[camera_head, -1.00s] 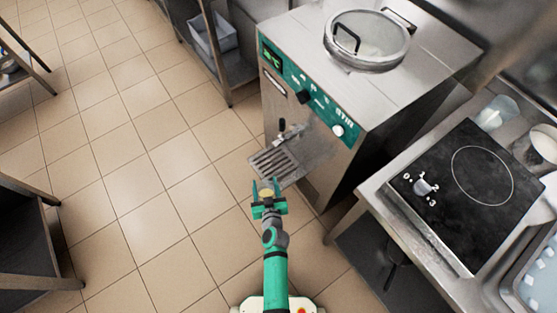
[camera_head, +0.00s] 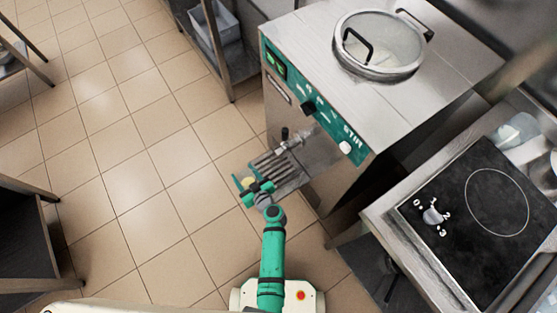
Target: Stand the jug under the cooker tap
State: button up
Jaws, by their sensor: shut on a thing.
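The cooker is the steel machine (camera_head: 392,117) with a green front panel and a round glass lid on top. Its tap (camera_head: 285,134) sticks out low on the front, above a slatted drip tray (camera_head: 291,181). My gripper (camera_head: 248,182) is at the left front edge of the tray, lower left of the tap in the picture. It is shut on a small pale yellow, round-looking thing (camera_head: 247,183), likely the jug. The fingers cover most of it, and its full shape is hidden. It appears outside the tray; I cannot tell its height.
A hob (camera_head: 480,215) on a steel counter stands at the right, with clear containers (camera_head: 518,130) behind it. A shelf rack with a grey bin (camera_head: 217,27) stands left of the cooker. A dark table (camera_head: 25,240) is at the left. The tiled floor between is clear.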

jog(key=w+d, duration=0.3)
jog(key=d, duration=0.1)
jog(key=w+d+f, duration=0.1)
jog(key=w+d, duration=0.2)
jog(key=d, duration=0.1)
jog(key=w+d+f, duration=0.1)
jog(key=w+d, duration=0.2)
jog(key=d, duration=0.2)
jog(key=shift+f, duration=0.75)
jog(key=o, duration=1.1)
jog(key=shift+f, duration=0.1)
jog(key=shift+c, duration=0.2)
